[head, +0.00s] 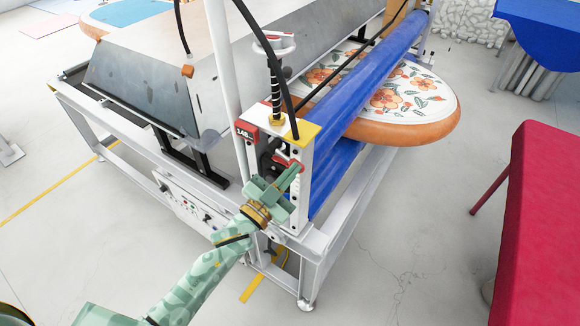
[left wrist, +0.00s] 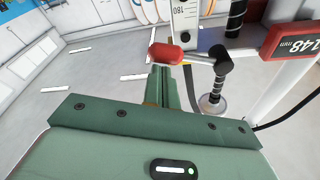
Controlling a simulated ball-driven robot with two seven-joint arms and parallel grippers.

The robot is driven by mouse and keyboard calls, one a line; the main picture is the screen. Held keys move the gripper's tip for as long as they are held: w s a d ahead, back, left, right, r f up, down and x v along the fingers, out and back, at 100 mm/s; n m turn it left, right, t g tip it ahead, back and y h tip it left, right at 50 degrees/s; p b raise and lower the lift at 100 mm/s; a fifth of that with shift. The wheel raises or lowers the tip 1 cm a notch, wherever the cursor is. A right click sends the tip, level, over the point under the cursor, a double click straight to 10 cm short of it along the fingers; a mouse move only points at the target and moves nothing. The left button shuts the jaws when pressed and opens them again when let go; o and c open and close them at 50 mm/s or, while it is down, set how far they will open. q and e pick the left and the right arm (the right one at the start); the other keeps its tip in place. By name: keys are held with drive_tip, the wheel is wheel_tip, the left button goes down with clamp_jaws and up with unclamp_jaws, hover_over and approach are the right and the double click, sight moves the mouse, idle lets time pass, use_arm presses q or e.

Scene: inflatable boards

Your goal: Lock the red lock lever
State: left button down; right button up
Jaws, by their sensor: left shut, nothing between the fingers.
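The red lock lever (left wrist: 165,54) shows in the left wrist view as a red grip on a metal arm that runs right to a dark pivot. In the head view the red lever (head: 287,164) is on the machine's near end post, just above my gripper. My left gripper (head: 294,172) is shut and empty, with its fingers close to the lever. In the left wrist view its fingers (left wrist: 168,88) are just below the red grip; whether they touch it I cannot tell. My right gripper is not in view.
The machine has blue rollers (head: 372,72) with a floral board (head: 405,105) between them. A red display (head: 246,131) sits left of the lever, and a white handwheel (head: 273,43) stands above. A red table (head: 545,220) is at the right. Open floor lies in front.

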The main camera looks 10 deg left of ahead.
use_arm(q)
drive_tip(key=w+a+f+m+g+b, duration=0.1)
drive_tip(key=a+f+m, duration=0.1)
drive_tip(key=m, duration=0.5)
drive_tip(key=w+a+f+m+g+h+b, duration=0.1)
drive_tip(key=a+f+m+g+b, duration=0.1)
drive_tip(key=m, duration=0.6)
drive_tip(key=shift+a+f, duration=0.85)
drive_tip(key=shift+f, duration=0.3)
drive_tip(key=shift+m, duration=0.3)
